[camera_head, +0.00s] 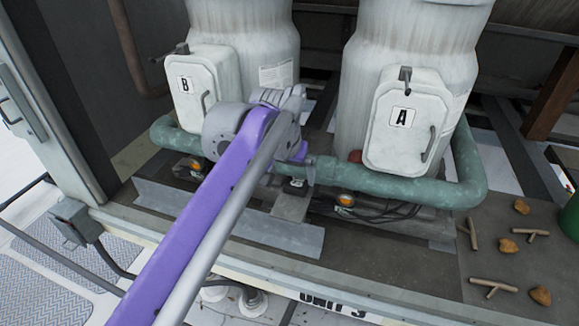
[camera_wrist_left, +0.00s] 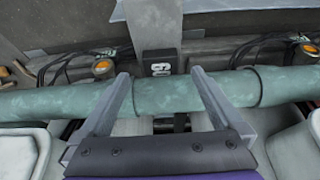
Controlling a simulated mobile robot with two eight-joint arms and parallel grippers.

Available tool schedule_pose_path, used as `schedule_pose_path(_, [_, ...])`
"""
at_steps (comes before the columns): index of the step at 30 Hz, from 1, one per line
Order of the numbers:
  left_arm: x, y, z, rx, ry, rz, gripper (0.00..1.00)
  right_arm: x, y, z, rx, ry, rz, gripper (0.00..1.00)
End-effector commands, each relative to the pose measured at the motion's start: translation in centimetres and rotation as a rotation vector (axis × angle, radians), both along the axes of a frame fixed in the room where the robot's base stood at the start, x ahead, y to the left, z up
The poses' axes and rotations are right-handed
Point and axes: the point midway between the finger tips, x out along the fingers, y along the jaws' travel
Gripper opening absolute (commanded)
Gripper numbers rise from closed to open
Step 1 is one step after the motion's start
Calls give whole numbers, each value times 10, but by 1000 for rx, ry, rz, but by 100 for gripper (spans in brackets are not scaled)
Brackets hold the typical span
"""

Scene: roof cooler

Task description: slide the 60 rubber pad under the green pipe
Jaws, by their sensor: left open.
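The dark rubber pad marked 60 (camera_wrist_left: 160,63) lies against the edge of the green pipe (camera_wrist_left: 170,95) in the left wrist view, at the end of a grey strip (camera_wrist_left: 154,22). In the head view the pad (camera_head: 296,184) is small and partly hidden by my gripper, beside the pipe (camera_head: 390,187). I cannot tell how far the pad reaches beneath the pipe. My left gripper (camera_wrist_left: 160,73) is open and empty. Its two fingers extend across the pipe in the wrist view, one to each side of the pad. My right gripper is not in view.
White tanks with hatches B (camera_head: 192,85) and A (camera_head: 405,118) stand behind the pipe. Cables and orange-topped fittings (camera_head: 345,198) lie near the pipe. Stones and twigs (camera_head: 508,245) are scattered on the deck at right. A metal angle rail (camera_head: 235,225) runs along the front.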

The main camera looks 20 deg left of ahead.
Motion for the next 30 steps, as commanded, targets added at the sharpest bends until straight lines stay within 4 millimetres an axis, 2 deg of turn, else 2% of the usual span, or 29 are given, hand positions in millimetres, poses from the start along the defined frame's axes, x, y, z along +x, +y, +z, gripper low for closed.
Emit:
schedule_pose_path(3, [9,0,-22,0,0,0,100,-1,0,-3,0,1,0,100])
schedule_pose_path(10, [21,-1,-51,0,0,0,100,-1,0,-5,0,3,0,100])
schedule_pose_path(15, [25,-1,-60,0,0,0,100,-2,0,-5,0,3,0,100])
schedule_pose_path(24, [25,-1,-61,0,0,0,100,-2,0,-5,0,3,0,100])
schedule_pose_path(30, [25,-1,-61,0,0,0,64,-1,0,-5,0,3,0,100])
